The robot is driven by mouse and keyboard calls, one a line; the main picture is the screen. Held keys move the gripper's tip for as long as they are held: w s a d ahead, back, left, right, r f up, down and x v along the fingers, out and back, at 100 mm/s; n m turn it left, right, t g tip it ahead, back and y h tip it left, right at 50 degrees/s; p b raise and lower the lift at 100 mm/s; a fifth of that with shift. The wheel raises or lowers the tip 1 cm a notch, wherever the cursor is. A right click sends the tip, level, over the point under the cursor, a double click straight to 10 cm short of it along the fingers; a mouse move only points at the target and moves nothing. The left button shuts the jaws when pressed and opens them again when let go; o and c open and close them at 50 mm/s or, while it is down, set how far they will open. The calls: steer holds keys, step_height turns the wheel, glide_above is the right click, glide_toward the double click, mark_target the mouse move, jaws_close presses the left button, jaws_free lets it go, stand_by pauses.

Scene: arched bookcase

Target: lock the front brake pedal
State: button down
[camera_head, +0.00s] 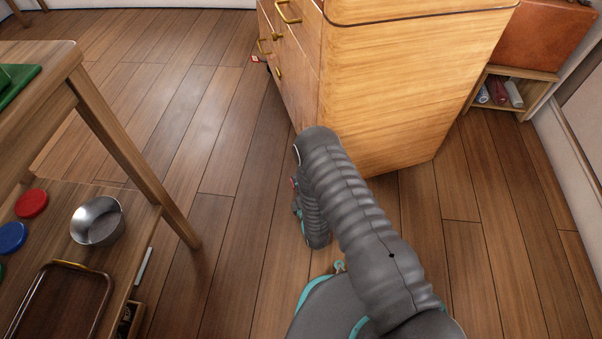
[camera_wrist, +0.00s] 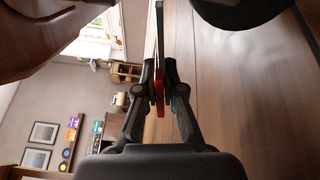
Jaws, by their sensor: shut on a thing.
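In the wrist view my gripper (camera_wrist: 161,70) is closed around a thin red piece (camera_wrist: 160,97), which looks like the pedal. A narrow grey bar (camera_wrist: 160,30) runs up from between the fingertips. In the head view my arm covers most of the gripper; only teal and dark parts show low beside the wooden cabinet. A small red spot (camera_head: 293,183) shows there at the arm's left edge. Another small red-and-white piece with a dark part (camera_head: 256,58) lies at the cabinet's far lower corner. Whether the pedal is up or pressed down cannot be told.
The wooden cabinet (camera_head: 400,90) with brass handles stands just beyond my arm. A table (camera_head: 130,150) with a lower shelf holding a metal bowl (camera_head: 97,221) is at left. A dark rounded thing (camera_wrist: 240,10) is close above the fingers. Floor between table and cabinet is clear.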

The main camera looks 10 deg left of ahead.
stand_by(0.4)
steer(key=c, duration=1.3)
jaws_free()
steer(key=shift+v, duration=3.75)
